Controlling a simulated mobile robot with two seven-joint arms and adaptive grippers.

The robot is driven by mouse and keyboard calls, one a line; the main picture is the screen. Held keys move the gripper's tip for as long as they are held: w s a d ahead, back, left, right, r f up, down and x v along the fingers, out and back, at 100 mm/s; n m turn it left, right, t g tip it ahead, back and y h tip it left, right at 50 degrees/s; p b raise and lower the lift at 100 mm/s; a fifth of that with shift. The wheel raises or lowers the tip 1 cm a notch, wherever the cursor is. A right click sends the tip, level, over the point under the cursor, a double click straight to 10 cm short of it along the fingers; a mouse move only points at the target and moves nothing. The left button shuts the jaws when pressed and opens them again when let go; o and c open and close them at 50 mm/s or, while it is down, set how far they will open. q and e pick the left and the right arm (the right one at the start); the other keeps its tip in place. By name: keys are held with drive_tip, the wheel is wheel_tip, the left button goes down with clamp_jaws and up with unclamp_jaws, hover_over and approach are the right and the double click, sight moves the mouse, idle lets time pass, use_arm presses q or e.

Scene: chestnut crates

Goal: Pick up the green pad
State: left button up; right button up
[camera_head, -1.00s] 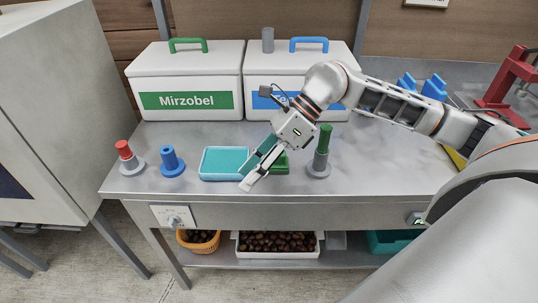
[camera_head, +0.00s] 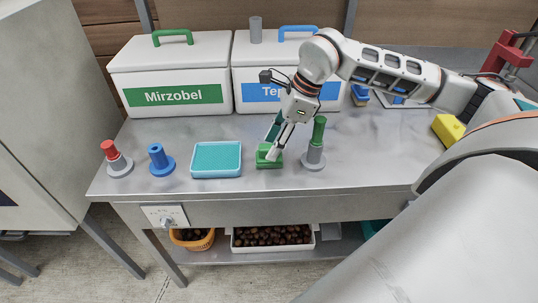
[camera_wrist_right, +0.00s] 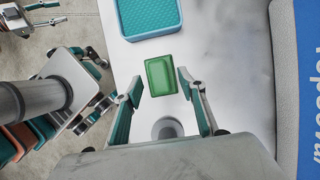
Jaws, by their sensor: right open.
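The green pad (camera_head: 268,158) is a small block lying on the steel table, between a teal tray and a grey stand with a green post. It also shows whole in the right wrist view (camera_wrist_right: 161,75). My right gripper (camera_head: 273,145) is open and empty above the pad, hiding part of it in the head view. In the right wrist view, its fingers stand on either side of the pad's near end, and no contact shows.
The teal tray (camera_head: 216,160) lies left of the pad. The grey stand (camera_head: 313,158) with its green post is close on the right. Blue (camera_head: 161,163) and red-topped (camera_head: 117,160) stands are farther left. White boxes (camera_head: 172,74) line the back.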

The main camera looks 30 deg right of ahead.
drive_tip(key=shift+w+a+f, duration=0.2)
drive_tip(key=shift+a+f, duration=0.05)
drive_tip(key=shift+f, duration=0.4)
clamp_jaws()
drive_tip(key=shift+r, duration=0.55)
wheel_tip(320, 180, up, 19)
drive_tip(key=p, duration=0.2)
